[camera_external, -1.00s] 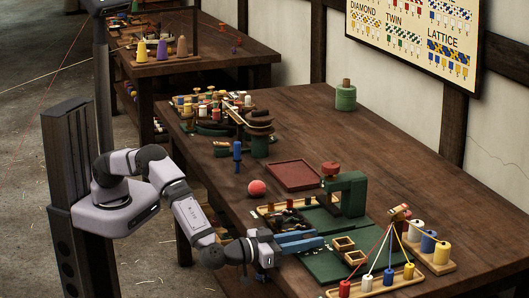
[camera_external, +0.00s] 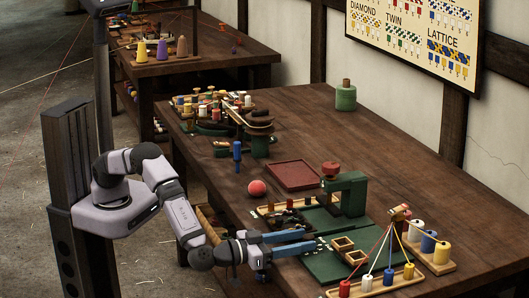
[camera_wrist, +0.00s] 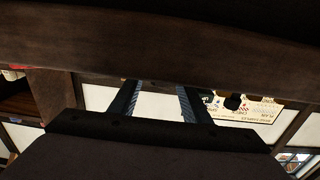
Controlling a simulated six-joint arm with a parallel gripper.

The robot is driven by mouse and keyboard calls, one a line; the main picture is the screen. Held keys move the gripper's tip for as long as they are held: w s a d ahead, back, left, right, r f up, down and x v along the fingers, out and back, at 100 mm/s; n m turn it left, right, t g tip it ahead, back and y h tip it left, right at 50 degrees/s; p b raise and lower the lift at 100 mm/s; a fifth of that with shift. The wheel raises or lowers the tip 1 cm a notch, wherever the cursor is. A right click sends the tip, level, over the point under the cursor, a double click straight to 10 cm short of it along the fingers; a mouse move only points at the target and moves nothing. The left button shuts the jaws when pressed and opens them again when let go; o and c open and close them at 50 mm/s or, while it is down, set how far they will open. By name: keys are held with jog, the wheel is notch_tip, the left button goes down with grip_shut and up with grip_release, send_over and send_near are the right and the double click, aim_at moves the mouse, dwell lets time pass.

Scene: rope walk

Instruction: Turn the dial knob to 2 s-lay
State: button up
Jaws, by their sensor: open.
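My gripper (camera_external: 309,240) is at the table's near edge in the external view, its two blue fingers apart with nothing between them. The wrist view shows the same two fingers (camera_wrist: 157,87) spread and empty.
A green board with two small wooden frames (camera_external: 344,243) lies just right of my fingertips. A wooden rack of colored spools (camera_external: 378,284) stands at the front right. A red ball (camera_external: 257,188) and red tray (camera_external: 294,175) lie farther back.

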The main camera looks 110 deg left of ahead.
jog(key=shift+v, duration=2.3)
jog(key=shift+r, duration=0.1)
